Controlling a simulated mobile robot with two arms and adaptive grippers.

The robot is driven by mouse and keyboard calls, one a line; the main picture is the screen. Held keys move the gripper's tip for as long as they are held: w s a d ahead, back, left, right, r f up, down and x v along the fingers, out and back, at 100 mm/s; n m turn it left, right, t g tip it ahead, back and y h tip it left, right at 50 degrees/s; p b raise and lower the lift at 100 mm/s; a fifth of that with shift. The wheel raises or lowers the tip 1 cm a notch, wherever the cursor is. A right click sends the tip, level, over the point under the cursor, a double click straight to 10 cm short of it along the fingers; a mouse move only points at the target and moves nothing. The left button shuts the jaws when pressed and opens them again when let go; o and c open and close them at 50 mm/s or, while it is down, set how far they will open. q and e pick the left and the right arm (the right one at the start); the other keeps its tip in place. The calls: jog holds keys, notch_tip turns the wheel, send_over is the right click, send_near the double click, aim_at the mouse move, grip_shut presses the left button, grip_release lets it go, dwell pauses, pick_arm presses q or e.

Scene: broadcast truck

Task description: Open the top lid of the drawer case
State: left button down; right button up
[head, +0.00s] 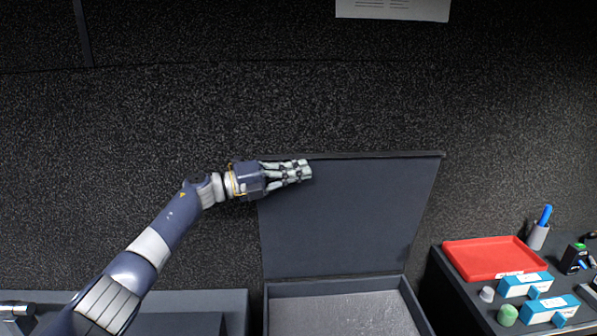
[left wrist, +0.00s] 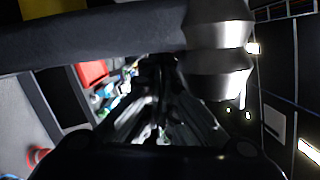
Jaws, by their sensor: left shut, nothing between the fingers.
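The drawer case (head: 345,312) stands at the bottom centre of the head view with its grey interior showing. Its dark top lid (head: 350,225) is raised and stands nearly upright against the speckled wall. My left gripper (head: 305,170) is shut and empty at the lid's upper left corner, in front of its face. Whether the fingers touch the lid, I cannot tell. In the left wrist view the gripper fingers (left wrist: 160,120) are dark and partly lost in shadow. My right gripper is not in view.
To the right, a dark surface (head: 450,290) holds a red tray (head: 492,258), blue-white boxes (head: 523,284), a green cylinder (head: 507,314) and a pen cup (head: 537,236). A dark speckled wall (head: 200,110) rises close behind the lid. A paper sheet (head: 392,9) hangs above.

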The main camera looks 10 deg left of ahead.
pick_arm(q)
jog(key=v, duration=1.2)
